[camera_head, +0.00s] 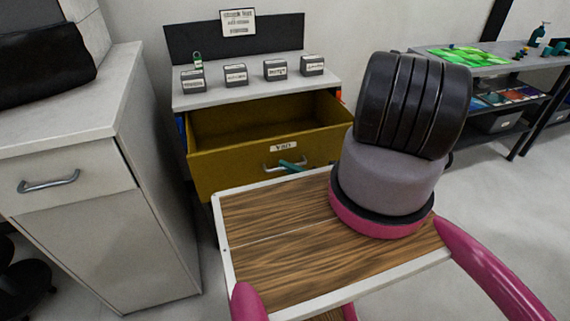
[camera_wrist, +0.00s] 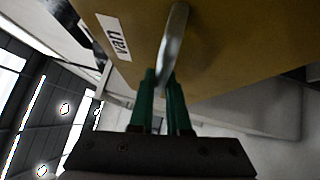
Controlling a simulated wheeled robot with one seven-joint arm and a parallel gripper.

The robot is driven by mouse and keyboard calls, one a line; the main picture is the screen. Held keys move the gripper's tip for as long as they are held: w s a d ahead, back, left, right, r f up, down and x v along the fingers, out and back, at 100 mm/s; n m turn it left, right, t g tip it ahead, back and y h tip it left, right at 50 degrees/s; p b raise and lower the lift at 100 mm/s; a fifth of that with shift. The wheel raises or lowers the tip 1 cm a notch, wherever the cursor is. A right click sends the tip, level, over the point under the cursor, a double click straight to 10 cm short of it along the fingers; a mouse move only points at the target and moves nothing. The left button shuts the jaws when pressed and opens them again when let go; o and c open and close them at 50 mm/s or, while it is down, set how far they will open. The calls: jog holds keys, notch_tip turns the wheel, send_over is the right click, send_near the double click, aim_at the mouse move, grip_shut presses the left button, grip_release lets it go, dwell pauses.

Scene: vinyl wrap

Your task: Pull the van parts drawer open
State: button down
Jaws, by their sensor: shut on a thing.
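The van parts drawer (camera_head: 225,165) is a mustard-yellow drawer under a grey-topped cabinet. It is pulled out, and its inside shows empty where visible. Its front carries a white label and a silver bar handle (camera_head: 271,165). In the wrist view, the yellow front (camera_wrist: 235,50) fills the top, with the label at left and the handle (camera_wrist: 174,45) upright in the picture. My gripper (camera_wrist: 165,78) has green fingers shut on the handle. In the head view, only a green fingertip (camera_head: 292,166) shows at the handle; my arm hides the rest.
Several small grey labelled boxes (camera_head: 236,75) stand on the cabinet top (camera_head: 215,101). A white cabinet (camera_head: 75,200) with its own handle stands close at left. A workbench (camera_head: 480,69) with shelves is at right.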

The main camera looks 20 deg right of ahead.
jog(key=c, duration=0.9)
grip_release()
jog(key=shift+d, duration=0.1)
jog(key=v, duration=1)
jog(key=shift+s+d+f, duration=0.1)
jog(key=shift+s+d, duration=0.15)
